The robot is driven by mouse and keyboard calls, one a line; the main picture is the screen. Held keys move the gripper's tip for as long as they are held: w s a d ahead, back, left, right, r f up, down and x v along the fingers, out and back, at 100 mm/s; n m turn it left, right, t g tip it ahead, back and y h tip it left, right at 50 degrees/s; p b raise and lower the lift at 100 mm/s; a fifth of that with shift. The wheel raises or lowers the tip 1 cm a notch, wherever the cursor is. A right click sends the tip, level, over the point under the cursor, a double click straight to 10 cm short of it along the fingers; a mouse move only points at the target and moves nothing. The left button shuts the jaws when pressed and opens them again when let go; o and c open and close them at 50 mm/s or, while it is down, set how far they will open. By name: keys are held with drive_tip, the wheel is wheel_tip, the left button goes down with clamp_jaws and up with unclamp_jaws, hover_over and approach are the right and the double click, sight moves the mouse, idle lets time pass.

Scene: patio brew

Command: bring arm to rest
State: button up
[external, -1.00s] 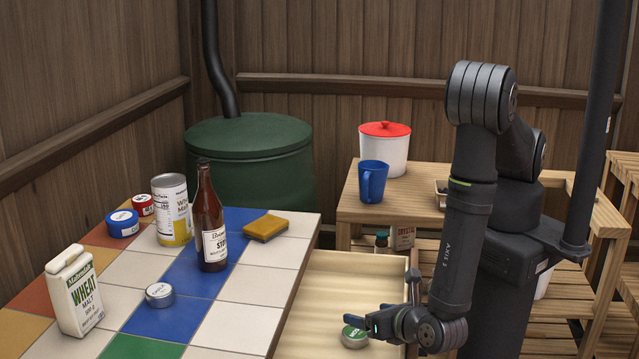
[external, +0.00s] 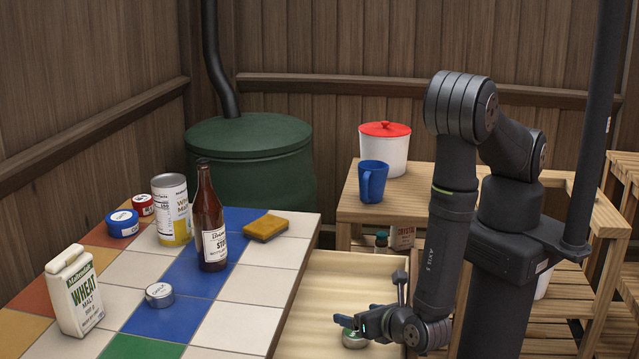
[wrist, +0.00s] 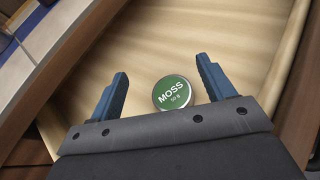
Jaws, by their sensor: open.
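My gripper (external: 352,327) is at the end of my lowered arm, over the open wooden drawer (external: 345,275) beside the tiled table. In the wrist view my gripper (wrist: 165,88) is open, its two blue fingers apart. A round tin with a green lid marked MOSS (wrist: 174,93) lies on the drawer floor and shows between the fingers, nearer the right one. In the external view the tin (external: 354,340) is partly hidden by my gripper.
The tiled table (external: 240,325) holds a brown bottle (external: 210,225), a malt can (external: 172,210), a wheat malt carton (external: 74,290), a small silver tin (external: 159,295), blue and red tins and a sponge (external: 265,228). A blue mug (external: 372,182) and red-lidded pot (external: 384,150) stand behind.

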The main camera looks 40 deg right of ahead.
drive_tip(key=r+v, duration=0.1)
drive_tip(key=v, duration=1.1)
drive_tip(key=x, duration=0.8)
drive_tip(key=f+x, duration=0.1)
drive_tip(key=x, duration=0.3)
drive_tip(key=w+d+r, duration=0.8)
drive_tip(key=w+r, duration=0.1)
drive_tip(key=r, duration=0.3)
drive_tip(key=a+r, duration=0.3)
drive_tip(key=r, duration=0.6)
drive_tip(key=shift+s+a, duration=0.15)
drive_tip(key=shift+o, duration=0.5)
drive_tip(key=shift+r, duration=0.1)
